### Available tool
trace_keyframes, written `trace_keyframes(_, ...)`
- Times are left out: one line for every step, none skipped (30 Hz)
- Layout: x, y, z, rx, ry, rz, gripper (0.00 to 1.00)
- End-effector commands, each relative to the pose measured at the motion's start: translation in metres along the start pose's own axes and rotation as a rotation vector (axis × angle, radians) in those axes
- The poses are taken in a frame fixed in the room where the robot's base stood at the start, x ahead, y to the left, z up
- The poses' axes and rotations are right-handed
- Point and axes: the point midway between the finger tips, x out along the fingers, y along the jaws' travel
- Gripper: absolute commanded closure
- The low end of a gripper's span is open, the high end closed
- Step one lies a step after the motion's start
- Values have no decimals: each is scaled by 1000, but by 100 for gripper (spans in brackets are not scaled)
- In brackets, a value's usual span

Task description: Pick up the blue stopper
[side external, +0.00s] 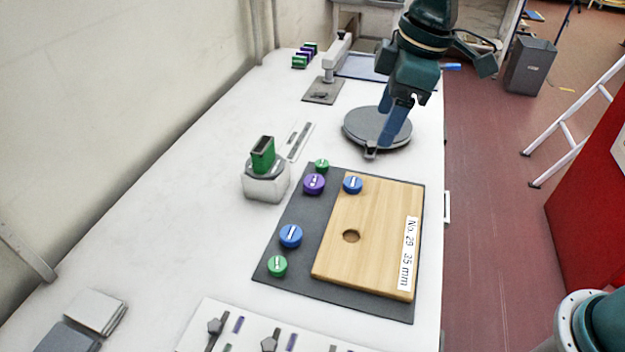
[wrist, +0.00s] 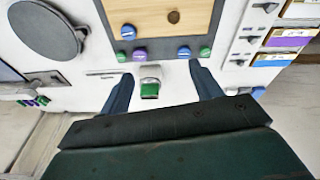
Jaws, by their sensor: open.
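One blue stopper (side external: 353,184) lies at the top left corner of the wooden board; it also shows in the wrist view (wrist: 128,32). A second blue stopper (side external: 290,236) lies on the dark mat left of the board and also shows in the wrist view (wrist: 184,52). Both are round with a pale bar on top. My gripper (wrist: 160,72) is open and empty, its fingers spread wide in the wrist view, with both stoppers beyond the fingertips. In the side view my gripper (side external: 398,120) hangs near the round grey plate, apart from the stoppers.
A purple stopper (side external: 314,184) and two green stoppers (side external: 277,266) (side external: 322,166) share the dark mat (side external: 300,215). The wooden board (side external: 372,262) has a hole. A white holder (side external: 264,187) with a green block stands left. The grey round plate (side external: 365,125) is behind.

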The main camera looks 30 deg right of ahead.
Motion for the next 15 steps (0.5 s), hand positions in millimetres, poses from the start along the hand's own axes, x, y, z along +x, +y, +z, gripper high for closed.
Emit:
trace_keyframes(11, -2, -12, -39, -11, -14, 36)
trace_keyframes(17, -4, -18, -62, -15, -21, 36)
trace_keyframes(24, -6, -27, -92, -21, -31, 36)
trace_keyframes(31, -8, -33, -116, -26, -38, 36)
trace_keyframes(37, -9, -39, -138, -31, -45, 36)
trace_keyframes(46, -12, -47, -168, -37, -54, 36)
trace_keyframes(52, -14, -53, -192, -41, -61, 36)
trace_keyframes(58, -16, -59, -213, -45, -68, 36)
trace_keyframes(67, -20, -66, -244, -51, -77, 36)
trace_keyframes(74, -23, -72, -265, -55, -84, 36)
trace_keyframes(80, -25, -77, -285, -58, -90, 36)
trace_keyframes(88, -28, -82, -312, -62, -98, 36)
trace_keyframes(93, -31, -87, -330, -65, -103, 36)
trace_keyframes(99, -34, -90, -347, -68, -109, 36)
trace_keyframes(104, -36, -95, -367, -70, -114, 36)
